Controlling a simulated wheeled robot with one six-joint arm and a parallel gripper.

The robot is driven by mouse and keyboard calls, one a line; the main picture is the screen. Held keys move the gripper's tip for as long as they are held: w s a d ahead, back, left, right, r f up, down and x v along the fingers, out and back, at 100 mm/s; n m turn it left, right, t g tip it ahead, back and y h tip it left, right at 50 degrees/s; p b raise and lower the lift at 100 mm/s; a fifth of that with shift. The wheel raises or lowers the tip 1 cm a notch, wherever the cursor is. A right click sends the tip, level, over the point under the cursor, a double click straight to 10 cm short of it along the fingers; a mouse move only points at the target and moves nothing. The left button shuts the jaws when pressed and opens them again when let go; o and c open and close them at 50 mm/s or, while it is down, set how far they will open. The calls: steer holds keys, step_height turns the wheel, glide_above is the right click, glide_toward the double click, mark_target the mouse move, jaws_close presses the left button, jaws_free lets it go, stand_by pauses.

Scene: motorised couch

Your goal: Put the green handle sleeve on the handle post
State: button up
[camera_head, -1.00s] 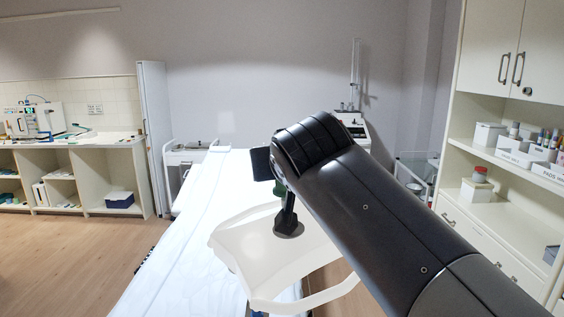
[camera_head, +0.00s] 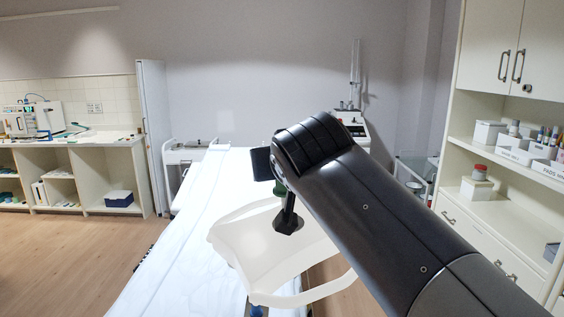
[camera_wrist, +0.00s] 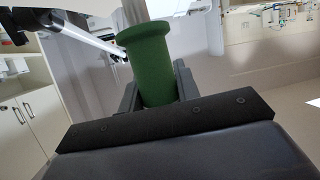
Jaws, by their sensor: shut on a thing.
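The green handle sleeve (camera_wrist: 152,70) is held upright, slightly tilted, between the two dark fingers of my gripper (camera_wrist: 156,82) in the wrist view. Its flanged rim is at the top and its lower end is hidden by the dark palm bar. A pale upright bar (camera_wrist: 135,12) shows directly above the rim; I cannot tell whether it passes through the sleeve or stands behind it. In the head view, only a small green patch of the sleeve (camera_head: 280,187) shows beside dark parts under my arm. I cannot clearly identify the handle post in either view.
A white curved panel (camera_head: 240,240) lies beneath the gripper area, over the right side of the white-covered couch (camera_head: 180,255). Shelves and drawers (camera_head: 480,215) stand at the right. A counter (camera_head: 70,143) is at the left. Wooden floor at the left is clear.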

steer(key=shift+d+f+b, duration=0.1)
steer(key=shift+f+b, duration=1)
steer(key=shift+f, duration=0.1)
stand_by(0.8)
steer(key=o, duration=1)
steer(key=shift+o, duration=0.2)
steer(key=b+v, duration=0.2)
steer(key=v, duration=0.8)
steer(key=shift+s+r, duration=0.15)
steer(key=shift+s, duration=0.2)
steer(key=shift+w, duration=0.1)
